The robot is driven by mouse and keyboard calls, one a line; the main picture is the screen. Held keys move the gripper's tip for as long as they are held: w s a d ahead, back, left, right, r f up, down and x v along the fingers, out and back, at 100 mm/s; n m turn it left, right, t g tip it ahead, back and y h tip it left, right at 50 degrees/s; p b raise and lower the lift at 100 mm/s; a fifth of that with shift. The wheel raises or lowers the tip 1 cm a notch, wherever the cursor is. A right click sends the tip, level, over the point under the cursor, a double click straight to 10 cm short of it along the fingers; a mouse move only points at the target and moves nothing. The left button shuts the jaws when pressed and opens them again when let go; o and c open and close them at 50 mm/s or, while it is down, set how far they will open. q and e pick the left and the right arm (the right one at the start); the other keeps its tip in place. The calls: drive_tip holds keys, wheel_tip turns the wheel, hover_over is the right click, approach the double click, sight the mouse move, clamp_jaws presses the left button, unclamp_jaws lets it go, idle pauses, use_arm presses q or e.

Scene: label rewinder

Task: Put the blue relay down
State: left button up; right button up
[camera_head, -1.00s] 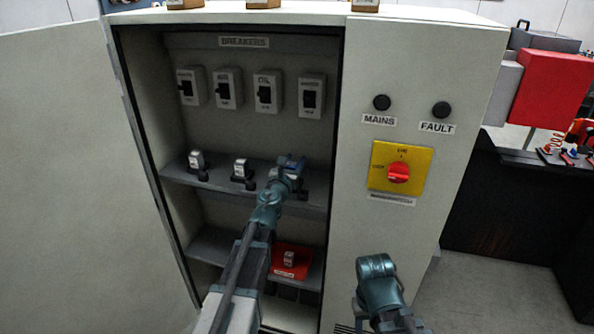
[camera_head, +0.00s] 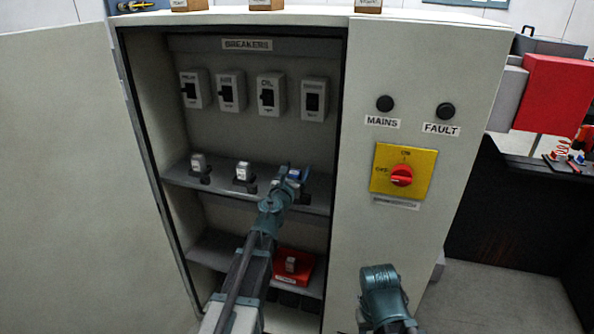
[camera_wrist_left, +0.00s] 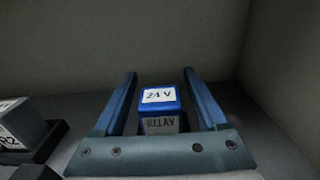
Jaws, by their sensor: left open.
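The blue relay (camera_wrist_left: 158,105), with a white 24 V top and a RELAY label, stands upright in the left wrist view. My left gripper (camera_wrist_left: 160,76) is open, with one finger on each side of the relay and a visible gap at both sides. In the head view, the gripper (camera_head: 290,176) is over the right part of the cabinet's middle shelf (camera_head: 222,186). The blue relay (camera_head: 303,174) shows only partly there, behind the gripper. Its base is hidden. A teal part of my right arm shows at the bottom, but its fingers do not.
Two white relays (camera_head: 199,163) (camera_head: 243,171) stand on dark bases left of the gripper. Below, a red tray (camera_head: 305,268) holds a small pale relay (camera_head: 291,264). Breakers line the back wall above. The open cabinet door (camera_head: 60,180) is at left.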

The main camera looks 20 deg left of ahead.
use_arm(q)
drive_tip(key=shift+r, duration=0.1)
drive_tip(key=shift+r, duration=0.1)
drive_tip(key=s, duration=1.2)
drive_tip(key=shift+a, duration=0.2)
